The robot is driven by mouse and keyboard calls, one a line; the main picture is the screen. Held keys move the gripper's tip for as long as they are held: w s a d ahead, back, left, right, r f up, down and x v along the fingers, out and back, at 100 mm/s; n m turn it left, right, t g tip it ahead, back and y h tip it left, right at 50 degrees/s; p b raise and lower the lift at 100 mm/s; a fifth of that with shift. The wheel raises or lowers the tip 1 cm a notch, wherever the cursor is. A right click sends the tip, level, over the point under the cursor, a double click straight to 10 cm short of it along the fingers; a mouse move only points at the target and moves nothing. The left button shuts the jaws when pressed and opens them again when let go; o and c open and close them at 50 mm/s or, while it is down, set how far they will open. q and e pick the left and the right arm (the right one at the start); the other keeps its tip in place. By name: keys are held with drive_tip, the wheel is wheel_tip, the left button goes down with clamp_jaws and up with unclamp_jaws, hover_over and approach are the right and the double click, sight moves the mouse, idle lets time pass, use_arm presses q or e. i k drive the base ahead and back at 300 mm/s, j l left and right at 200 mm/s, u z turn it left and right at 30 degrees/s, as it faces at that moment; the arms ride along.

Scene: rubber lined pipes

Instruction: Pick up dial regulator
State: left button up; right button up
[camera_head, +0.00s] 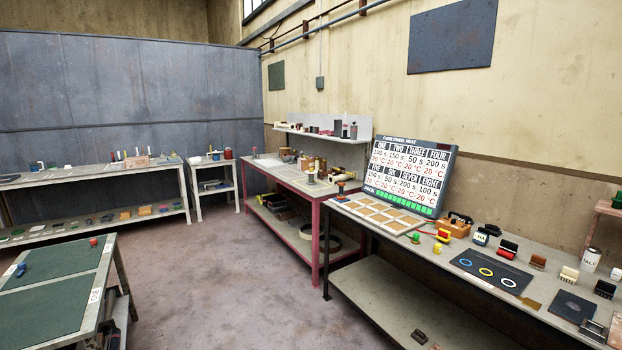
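No thing in view is clearly marked as the dial regulator. A small dark device with a pale face (481,237) stands on the long grey bench (400,244) at the right, and it is too small to tell whether that face is a dial. An orange-brown box with a black handle (454,227) stands beside it, to its left. Neither of my grippers shows in the head view.
A lit display board (412,172) stands at the back of the right bench. A dark mat with coloured rings (490,271) lies in front. A red-framed bench (312,186) and a green-topped table (50,298) stand farther left. Open floor (205,275) lies between.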

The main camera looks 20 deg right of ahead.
sight(311, 181)
drive_tip(key=i+z, duration=0.15)
drive_tip(key=i, duration=0.35)
drive_tip(key=i+j+z, duration=0.1)
drive_tip(key=i, duration=0.35)
drive_tip(key=i+j+z, duration=0.5)
drive_tip(key=i, duration=0.3)
drive_tip(key=i+j+z, duration=0.5)
drive_tip(key=i+j, duration=0.15)
drive_tip(key=i+j+z, duration=0.15)
drive_tip(key=j, duration=0.2)
drive_tip(key=i+j+z, duration=0.35)
drive_tip(key=j, duration=0.35)
drive_tip(key=k+j+z, duration=0.15)
drive_tip(key=j, duration=0.25)
drive_tip(key=j+z, duration=0.1)
drive_tip(key=j, duration=0.3)
drive_tip(key=k+j+z, duration=0.15)
drive_tip(key=j, duration=0.25)
drive_tip(key=k+j+z, duration=0.15)
drive_tip(key=j, duration=0.2)
